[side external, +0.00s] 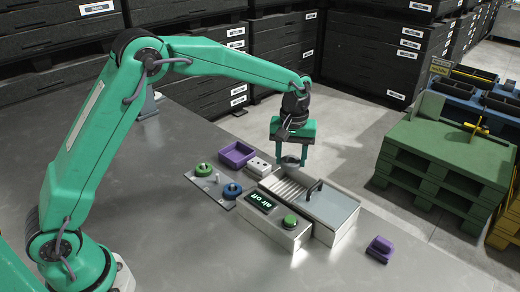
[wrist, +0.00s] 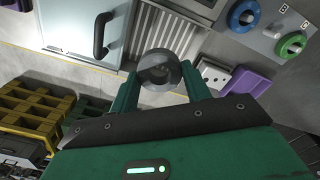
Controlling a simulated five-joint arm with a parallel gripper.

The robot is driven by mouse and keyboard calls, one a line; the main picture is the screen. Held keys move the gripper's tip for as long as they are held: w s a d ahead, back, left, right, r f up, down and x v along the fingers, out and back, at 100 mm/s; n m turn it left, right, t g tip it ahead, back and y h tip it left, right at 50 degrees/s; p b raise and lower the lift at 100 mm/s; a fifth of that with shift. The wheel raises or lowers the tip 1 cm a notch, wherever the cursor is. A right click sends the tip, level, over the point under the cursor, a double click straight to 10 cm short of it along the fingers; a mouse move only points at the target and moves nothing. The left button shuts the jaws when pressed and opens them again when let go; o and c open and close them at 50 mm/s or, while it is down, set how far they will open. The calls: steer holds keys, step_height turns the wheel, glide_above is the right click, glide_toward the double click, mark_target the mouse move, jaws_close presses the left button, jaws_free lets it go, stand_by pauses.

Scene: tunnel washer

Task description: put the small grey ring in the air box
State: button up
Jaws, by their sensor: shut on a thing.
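The small grey ring (wrist: 160,70) is held between the two fingers of my gripper (wrist: 163,84) in the wrist view. In the side view, the ring (side external: 290,161) shows dark between the fingertips of my gripper (side external: 291,164), raised behind the air box. The air box (side external: 320,232) is pale, with a ribbed section (side external: 284,188) uncovered at left and a clear lid (side external: 333,208) with a dark handle over the right part. In the wrist view the lid (wrist: 75,25) is at upper left. The front panel display (side external: 262,201) reads "air off", beside a green button (side external: 290,222).
A grey plate (side external: 217,186) left of the box carries a green ring (side external: 203,169) and a blue ring (side external: 232,190). A purple tray (side external: 237,154) and a white block with holes (side external: 259,166) stand near it. A purple block (side external: 380,248) lies at right. The front table is clear.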

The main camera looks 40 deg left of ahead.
steer(key=shift+f, duration=0.15)
glide_above(287, 194)
steer(key=shift+w+d+f, duration=0.1)
steer(key=shift+f, duration=2.7)
steer(key=shift+f, duration=2.2)
stand_by(0.5)
steer(key=o, duration=1)
steer(key=shift+o, duration=0.7)
steer(key=o, duration=0.3)
steer(key=shift+r, duration=0.15)
